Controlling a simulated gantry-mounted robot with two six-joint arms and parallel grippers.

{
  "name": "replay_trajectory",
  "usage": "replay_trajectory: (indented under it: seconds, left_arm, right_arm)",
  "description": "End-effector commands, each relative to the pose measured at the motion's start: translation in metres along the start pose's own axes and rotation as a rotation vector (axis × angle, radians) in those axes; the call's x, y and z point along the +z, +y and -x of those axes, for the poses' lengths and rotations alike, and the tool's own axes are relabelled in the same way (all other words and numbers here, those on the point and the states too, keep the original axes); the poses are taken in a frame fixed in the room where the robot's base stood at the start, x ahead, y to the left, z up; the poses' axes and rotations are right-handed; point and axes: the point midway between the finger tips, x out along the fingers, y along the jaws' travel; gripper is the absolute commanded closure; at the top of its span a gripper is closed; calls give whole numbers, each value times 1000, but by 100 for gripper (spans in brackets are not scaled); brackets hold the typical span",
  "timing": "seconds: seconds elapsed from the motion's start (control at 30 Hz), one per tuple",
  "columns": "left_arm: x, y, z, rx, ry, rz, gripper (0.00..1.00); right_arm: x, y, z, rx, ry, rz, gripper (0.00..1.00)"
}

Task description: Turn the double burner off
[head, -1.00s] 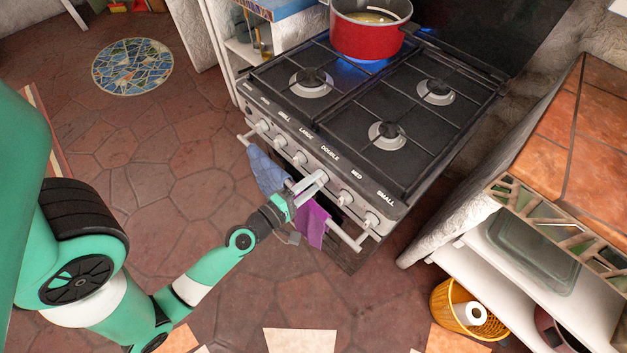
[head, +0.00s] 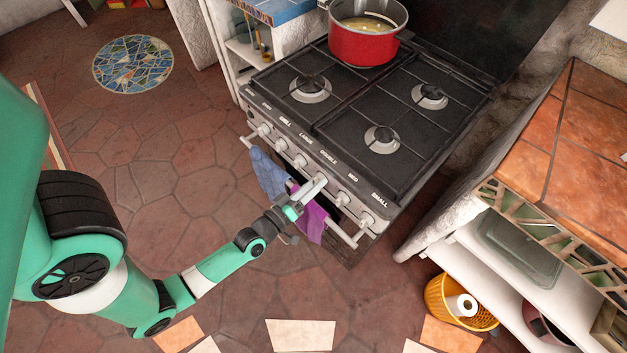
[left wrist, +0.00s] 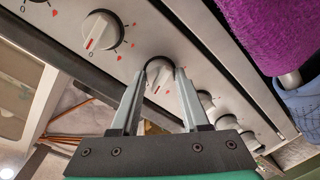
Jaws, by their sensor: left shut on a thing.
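The stove's control panel carries a row of round knobs under the labels. My left gripper (head: 318,183) is at the knob below the word DOUBLE, on the front of the stove (head: 325,158). In the left wrist view its two fingers (left wrist: 160,85) stand either side of the double knob (left wrist: 158,73), shut on it. The knob has a red mark, and the gripper hides part of it. The red pot (head: 366,42) stands on a back burner, with no blue flame visible beneath it. My right gripper is not in view.
A purple towel (head: 311,222) and a blue towel (head: 268,172) hang on the oven rail (head: 347,236) just below the gripper. Other knobs (head: 342,198) sit close on either side. A tiled counter (head: 560,140) stands at the right. The floor in front is open.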

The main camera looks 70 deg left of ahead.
Motion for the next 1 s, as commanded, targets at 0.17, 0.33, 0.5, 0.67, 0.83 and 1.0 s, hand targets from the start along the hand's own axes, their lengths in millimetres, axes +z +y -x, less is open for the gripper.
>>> replay_trajectory:
  seconds: [0.17, 0.33, 0.5, 0.67, 0.83, 1.0]
  left_arm:
    - [-1, 1, 0, -3, 4, -111, 100]
    - [0, 0, 0, -2, 11, -181, 100]
    - [1, 0, 0, -3, 13, -216, 100]
    - [1, -1, 0, -3, 14, -226, 100]
    - [1, -1, 0, -3, 14, -226, 100]
    - [1, -1, 0, -3, 14, -226, 44]
  right_arm:
    - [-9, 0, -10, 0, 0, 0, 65]
    - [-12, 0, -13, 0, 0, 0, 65]
    - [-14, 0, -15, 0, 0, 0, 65]
    - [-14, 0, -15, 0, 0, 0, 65]
    - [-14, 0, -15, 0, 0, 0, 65]
    - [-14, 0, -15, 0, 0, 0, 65]
